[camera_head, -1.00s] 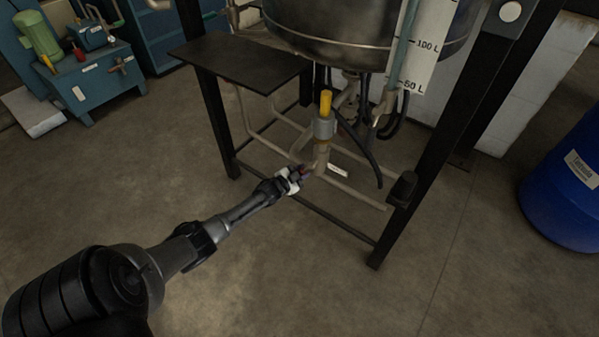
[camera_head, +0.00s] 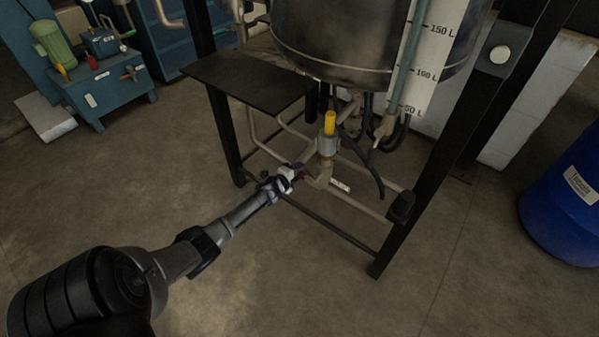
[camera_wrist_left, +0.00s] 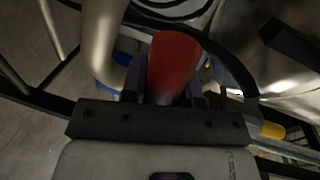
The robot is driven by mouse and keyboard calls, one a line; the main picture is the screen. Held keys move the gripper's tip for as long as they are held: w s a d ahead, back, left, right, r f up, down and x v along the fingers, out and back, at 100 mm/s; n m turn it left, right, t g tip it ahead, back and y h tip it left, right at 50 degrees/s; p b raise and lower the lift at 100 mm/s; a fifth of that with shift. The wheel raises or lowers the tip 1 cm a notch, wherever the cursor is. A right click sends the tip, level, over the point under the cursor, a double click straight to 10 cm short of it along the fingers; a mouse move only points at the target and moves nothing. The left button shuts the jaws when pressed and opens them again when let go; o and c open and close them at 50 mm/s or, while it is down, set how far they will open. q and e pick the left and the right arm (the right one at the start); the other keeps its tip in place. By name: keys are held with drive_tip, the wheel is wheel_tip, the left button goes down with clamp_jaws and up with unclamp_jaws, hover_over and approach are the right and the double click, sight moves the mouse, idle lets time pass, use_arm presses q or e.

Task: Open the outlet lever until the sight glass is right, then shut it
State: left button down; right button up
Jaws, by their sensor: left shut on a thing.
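My left gripper (camera_head: 294,176) is shut on the red outlet lever (camera_head: 301,171), low under the vessel and left of the beige outlet pipe. In the left wrist view the red lever (camera_wrist_left: 175,62) stands between the dark fingers, its rounded end showing beyond them. The outlet valve (camera_head: 327,145) has a yellow top (camera_head: 330,122). The sight glass (camera_head: 409,45) is a teal-tinted tube before a white scale (camera_head: 428,50) marked 150 L, 100 L and a lower, partly hidden mark. I cannot clearly tell its liquid level. My right gripper is not in view.
The vessel (camera_head: 350,40) sits in a black frame, whose leg (camera_head: 440,165) stands right of the valve. A dark shelf (camera_head: 250,85) lies left. Pipes and black hoses (camera_head: 372,176) surround the valve. A blue drum (camera_head: 570,205) stands right. The front floor is clear.

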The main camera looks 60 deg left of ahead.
use_arm(q)
drive_tip(key=shift+r+m, duration=0.5)
drive_tip(key=shift+r, duration=0.1)
drive_tip(key=c, duration=0.9)
unclamp_jaws()
drive_tip(key=shift+o, duration=0.2)
drive_tip(key=shift+s+p, duration=0.15)
drive_tip(key=shift+p, duration=0.15)
drive_tip(key=shift+s+d+r, duration=0.1)
drive_tip(key=shift+s+d, duration=0.1)
drive_tip(key=shift+s, duration=0.05)
drive_tip(key=p+v, duration=0.5)
drive_tip(key=v, duration=0.8)
drive_tip(key=shift+p, duration=0.4)
